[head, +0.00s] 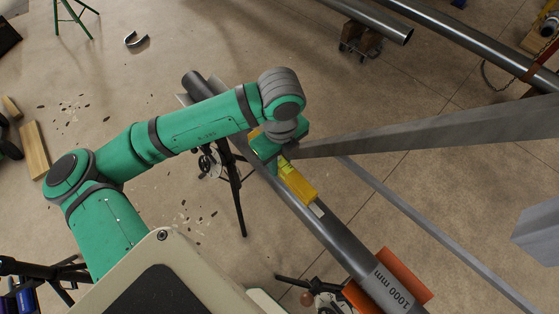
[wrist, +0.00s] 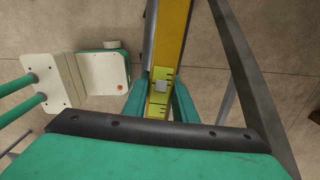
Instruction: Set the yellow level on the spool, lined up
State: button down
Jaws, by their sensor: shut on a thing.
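The yellow level (head: 299,184) is a long bar held over the grey pipe spool (head: 335,237), which is marked "1000 mm". In the head view the level runs roughly along the pipe, and I cannot tell whether it touches it. My gripper (head: 270,150) is shut on the level near its upper-left end. In the wrist view the level (wrist: 171,40) runs away between the two green fingers of my gripper (wrist: 158,100). A grey strip of the spool shows along its left side there. The spool's part beneath the gripper is hidden.
A grey beam (head: 430,133) crosses from the right, its end close to my gripper. A black stand (head: 236,195) stands under the spool, and orange pieces (head: 408,272) flank its lower end. More pipes (head: 375,20) lie at the upper right.

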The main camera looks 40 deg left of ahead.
jog(key=shift+f, duration=0.35)
dwell(0.7)
jog(key=c, duration=2.1)
grip_release()
jog(key=o, duration=0.3)
jog(key=o, duration=0.6)
jog(key=shift+r, duration=3.05)
